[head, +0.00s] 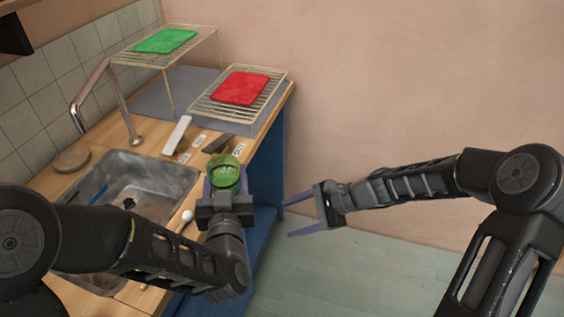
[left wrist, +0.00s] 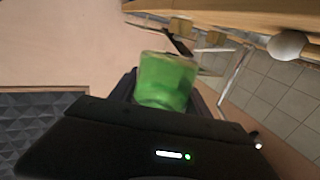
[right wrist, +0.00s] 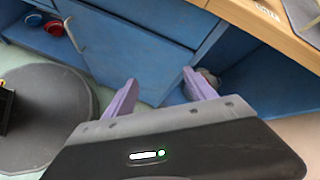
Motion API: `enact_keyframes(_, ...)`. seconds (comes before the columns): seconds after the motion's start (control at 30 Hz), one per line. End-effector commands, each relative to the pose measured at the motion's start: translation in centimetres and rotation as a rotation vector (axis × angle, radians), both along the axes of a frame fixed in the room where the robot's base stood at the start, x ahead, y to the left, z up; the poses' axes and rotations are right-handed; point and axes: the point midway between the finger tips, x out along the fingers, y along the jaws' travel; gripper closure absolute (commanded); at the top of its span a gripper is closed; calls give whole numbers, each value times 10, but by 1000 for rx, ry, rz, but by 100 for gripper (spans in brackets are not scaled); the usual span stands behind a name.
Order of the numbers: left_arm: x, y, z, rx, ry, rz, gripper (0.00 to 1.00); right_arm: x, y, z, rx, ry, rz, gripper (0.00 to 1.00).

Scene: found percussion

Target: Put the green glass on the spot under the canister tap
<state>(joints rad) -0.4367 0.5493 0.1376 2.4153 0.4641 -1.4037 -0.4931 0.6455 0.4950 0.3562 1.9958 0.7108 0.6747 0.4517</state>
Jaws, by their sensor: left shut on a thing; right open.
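The green glass (head: 226,174) is in my left gripper (head: 225,187), above the counter's right edge beside the sink. In the left wrist view the green glass (left wrist: 167,80) sits between the two dark fingers of the left gripper (left wrist: 165,97). My right gripper (head: 288,218) is open and empty, out over the floor right of the counter. In the right wrist view its purple fingers (right wrist: 160,80) stand apart before the blue cabinet. I cannot make out a canister tap or the spot under it.
The sink (head: 160,182) and its curved faucet (head: 118,102) are at left. A wire rack holds a green cloth (head: 164,41); a lower rack holds a red cloth (head: 240,88). A white bar (head: 177,135) lies on the counter (head: 140,153). The blue cabinet (right wrist: 135,45) has open shelves.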

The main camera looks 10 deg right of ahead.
Motion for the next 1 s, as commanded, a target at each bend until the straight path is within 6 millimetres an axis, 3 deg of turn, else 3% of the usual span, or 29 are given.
enact_keyframes(0.03, 0, 0, 1, 0, -2, 0, 100, 8, 3, 31, 94, 19, -26, 36)
enact_keyframes(0.2, 0, 0, 1, 0, -2, 0, 100, 15, 23, 128, 419, 116, -22, 36)
enact_keyframes(0.3, 0, 0, 1, 0, -1, 0, 100, 8, 31, 170, 577, 187, 15, 36)
enact_keyframes(0.4, 0, 0, 1, 0, -2, 0, 100, -3, 34, 197, 687, 259, 54, 36)
enact_keyframes(0.53, 0, 0, 1, 0, -2, 0, 100, -14, 36, 209, 745, 331, 86, 36)
enact_keyframes(1.0, 0, 0, 1, 0, -2, 0, 100, -15, 40, 208, 744, 348, 83, 36)
